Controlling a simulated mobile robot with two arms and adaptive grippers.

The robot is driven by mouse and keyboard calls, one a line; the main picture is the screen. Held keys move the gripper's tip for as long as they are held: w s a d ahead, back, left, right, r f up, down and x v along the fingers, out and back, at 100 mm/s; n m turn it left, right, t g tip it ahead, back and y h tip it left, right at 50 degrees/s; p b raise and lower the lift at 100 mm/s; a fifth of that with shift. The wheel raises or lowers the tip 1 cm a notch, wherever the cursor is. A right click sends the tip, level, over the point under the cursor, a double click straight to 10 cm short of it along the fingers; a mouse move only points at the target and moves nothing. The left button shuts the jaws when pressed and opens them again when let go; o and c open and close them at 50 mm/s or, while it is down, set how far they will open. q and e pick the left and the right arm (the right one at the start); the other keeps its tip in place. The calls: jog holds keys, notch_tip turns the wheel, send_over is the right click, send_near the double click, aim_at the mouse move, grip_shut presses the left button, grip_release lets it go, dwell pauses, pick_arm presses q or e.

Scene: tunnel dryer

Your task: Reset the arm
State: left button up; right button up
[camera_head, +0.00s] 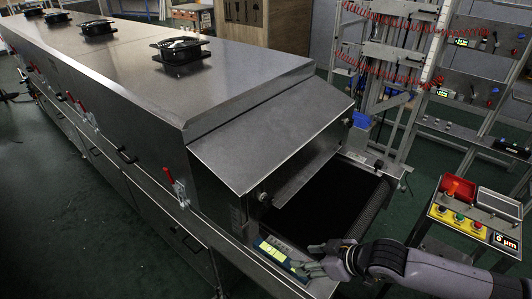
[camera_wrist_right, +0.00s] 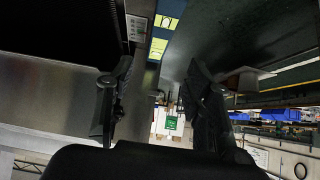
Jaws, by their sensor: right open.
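My right arm (camera_head: 430,271) comes in from the lower right in the head view. Its gripper (camera_head: 309,257) hangs at the front end of the dryer's conveyor, just right of a small control panel with yellow-green displays (camera_head: 272,251). In the right wrist view the gripper (camera_wrist_right: 155,80) shows its two dark fingers spread apart, with nothing between them. The panel displays (camera_wrist_right: 160,36) show beyond the fingers; I cannot tell whether a finger touches the panel. My left gripper is not in view.
The long metal tunnel dryer (camera_head: 130,75) fills the left, with its sloped hood (camera_head: 270,130) over the dark conveyor belt (camera_head: 325,200). A button console (camera_head: 465,222) with a red lamp stands close to my right arm. A metal rack with red coiled hoses (camera_head: 385,70) is behind.

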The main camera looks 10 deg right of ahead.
jog(key=s+a+f, duration=0.1)
jog(key=s+a, duration=0.5)
jog(key=a, duration=0.1)
jog(key=s+d+f+m+g+h, duration=0.1)
jog(key=s+d+m+g+h, duration=0.1)
jog(key=s+d+m+h, duration=0.3)
jog(key=s+d+f+m+g, duration=0.1)
jog(key=s+d+f+g, duration=0.15)
jog(key=s, duration=0.55)
jog(key=s+d+f+x, duration=0.1)
jog(key=s+x, duration=0.1)
jog(key=x, duration=0.9)
jog(key=s+x, duration=0.3)
jog(key=x, duration=0.9)
jog(key=s+d+f+g, duration=0.1)
jog(key=s+d+f, duration=0.2)
jog(key=s+f, duration=1.4)
jog(key=shift+s+f+n+h+b, duration=0.3)
jog(key=shift+f+n+b, duration=0.1)
jog(key=shift+f, duration=0.55)
jog(key=shift+g, duration=0.25)
